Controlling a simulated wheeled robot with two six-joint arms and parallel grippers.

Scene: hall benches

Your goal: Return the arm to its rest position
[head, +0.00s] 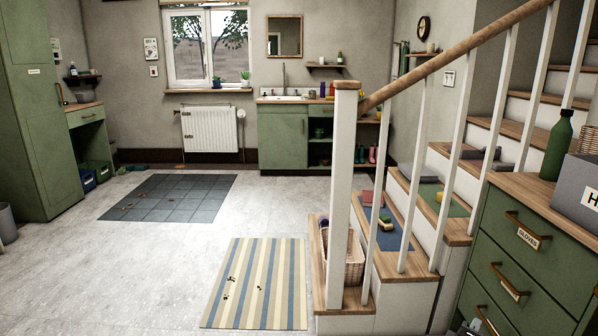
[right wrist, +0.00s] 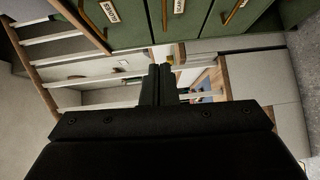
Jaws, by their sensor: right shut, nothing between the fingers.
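My right gripper (right wrist: 158,70) shows in the right wrist view, with its two dark fingers together and nothing between them. Beyond the fingertips are green drawer fronts (right wrist: 145,22) with labels, seen at a turned angle, and white stair balusters (right wrist: 60,63). The fingers look clear of these, though the gap is hard to judge. In the head view only a small dark part shows at the bottom edge, below the stairs, and I cannot make out the fingers there. My left gripper is not in view.
A green drawer cabinet (head: 524,270) with a green bottle (head: 557,147) and a grey box (head: 578,190) stands close on the right. The staircase post (head: 341,200) and handrail (head: 440,62) are beside it. A striped mat (head: 257,284) lies on open floor at centre.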

